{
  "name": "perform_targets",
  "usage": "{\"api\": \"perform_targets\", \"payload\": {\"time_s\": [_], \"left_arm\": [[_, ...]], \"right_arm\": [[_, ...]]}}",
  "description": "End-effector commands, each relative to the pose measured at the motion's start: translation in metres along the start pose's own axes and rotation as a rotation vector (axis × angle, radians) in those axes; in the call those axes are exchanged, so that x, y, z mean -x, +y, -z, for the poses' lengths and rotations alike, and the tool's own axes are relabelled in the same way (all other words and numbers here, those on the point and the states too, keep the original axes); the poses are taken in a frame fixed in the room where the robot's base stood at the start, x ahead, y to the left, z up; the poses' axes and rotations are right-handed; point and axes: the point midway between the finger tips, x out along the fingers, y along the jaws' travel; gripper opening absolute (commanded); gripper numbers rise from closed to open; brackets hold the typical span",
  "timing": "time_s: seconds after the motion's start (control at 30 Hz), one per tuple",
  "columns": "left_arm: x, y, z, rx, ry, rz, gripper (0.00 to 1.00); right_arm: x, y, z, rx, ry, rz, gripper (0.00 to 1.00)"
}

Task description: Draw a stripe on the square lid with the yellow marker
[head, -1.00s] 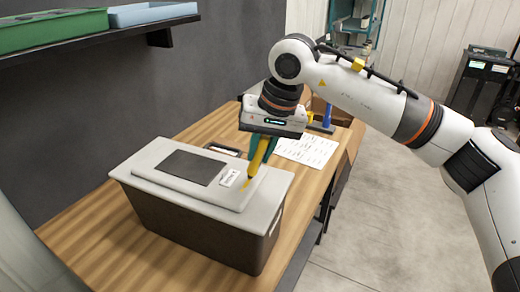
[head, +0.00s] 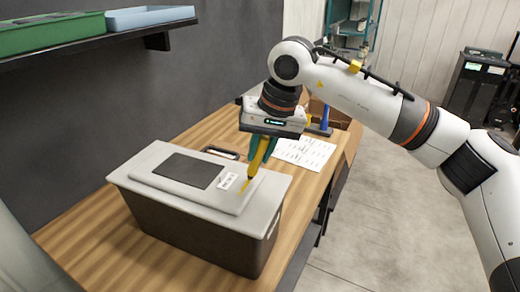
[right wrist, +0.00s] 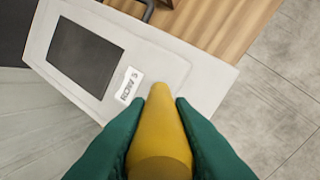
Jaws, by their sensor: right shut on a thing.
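The light grey square lid (head: 268,192) sits on a dark bin (head: 190,232) on the wooden bench and carries a dark panel (head: 188,170) and a small white label (head: 228,181). My right gripper (head: 261,155) is above the lid's right part, its green fingers shut on the yellow marker (head: 257,163). The marker points down, with its tip at or just above the lid; contact cannot be told. The right wrist view shows the marker (right wrist: 160,135) between the fingers, hiding part of the lid (right wrist: 205,82). My left gripper is not in view.
Behind the bin lie a printed sheet (head: 304,151) and a dark-handled item (head: 221,152). A blue upright object (head: 325,118) stands farther back. A shelf (head: 90,46) with green and blue trays hangs at upper left. The bench front (head: 80,240) is clear.

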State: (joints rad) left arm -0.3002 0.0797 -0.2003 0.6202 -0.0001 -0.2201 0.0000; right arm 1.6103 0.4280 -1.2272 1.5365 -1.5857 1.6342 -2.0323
Motion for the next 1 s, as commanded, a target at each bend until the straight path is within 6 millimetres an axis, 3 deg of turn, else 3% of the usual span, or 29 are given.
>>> {"api": "perform_targets", "payload": {"time_s": [0.17, 0.8, 1.0], "left_arm": [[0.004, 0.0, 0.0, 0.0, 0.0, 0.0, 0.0], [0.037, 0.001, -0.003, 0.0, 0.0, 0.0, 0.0], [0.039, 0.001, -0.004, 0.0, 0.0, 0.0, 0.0]], "right_arm": [[0.005, 0.001, -0.001, 0.0, 0.0, 0.0, 0.0], [0.054, 0.014, -0.009, 0.0, -0.001, -0.001, 0.0], [0.058, 0.015, -0.01, 0.0, 0.0, -0.001, 0.0]]}}
